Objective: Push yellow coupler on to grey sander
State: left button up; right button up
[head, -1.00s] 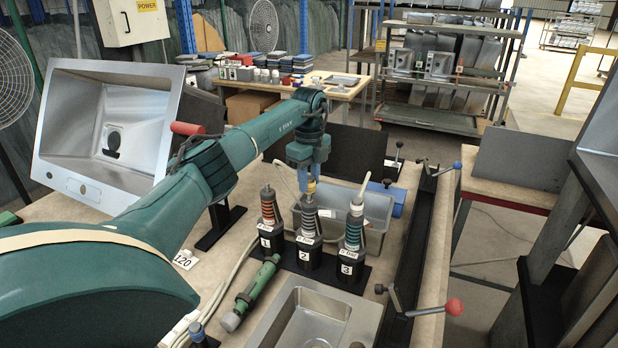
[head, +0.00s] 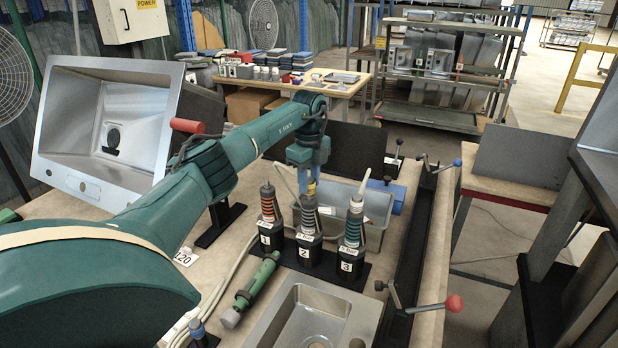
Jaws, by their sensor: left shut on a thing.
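My left gripper (head: 311,183) points down with blue fingers and is shut on the yellow coupler (head: 311,189). The fingers hide much of the coupler. It is at the top of the middle sander, the grey one (head: 309,217), labelled 2, which stands upright in a black holder. I cannot tell how far the coupler sits on the sander's fitting. The orange-ringed sander (head: 267,205), labelled 1, stands to its left. The green-ringed sander (head: 353,228), labelled 3, stands to its right.
A green tool (head: 257,284) lies on the bench left of the holder. A metal sink (head: 325,318) lies in front and a grey bin (head: 375,212) stands behind. A black rail (head: 411,245) with red and blue knobbed levers runs along the right. A tilted sink (head: 75,140) stands at left.

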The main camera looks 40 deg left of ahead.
aim_at(309, 178)
pick_arm(q)
jog(key=shift+f, duration=0.6)
jog(key=shift+f, duration=0.4)
jog(key=o, duration=1)
notch_tip(309, 178, up, 12)
jog(key=shift+f+b, duration=0.15)
jog(key=shift+b, duration=0.85)
jog(key=shift+r, duration=0.8)
jog(key=shift+s+f, duration=0.1)
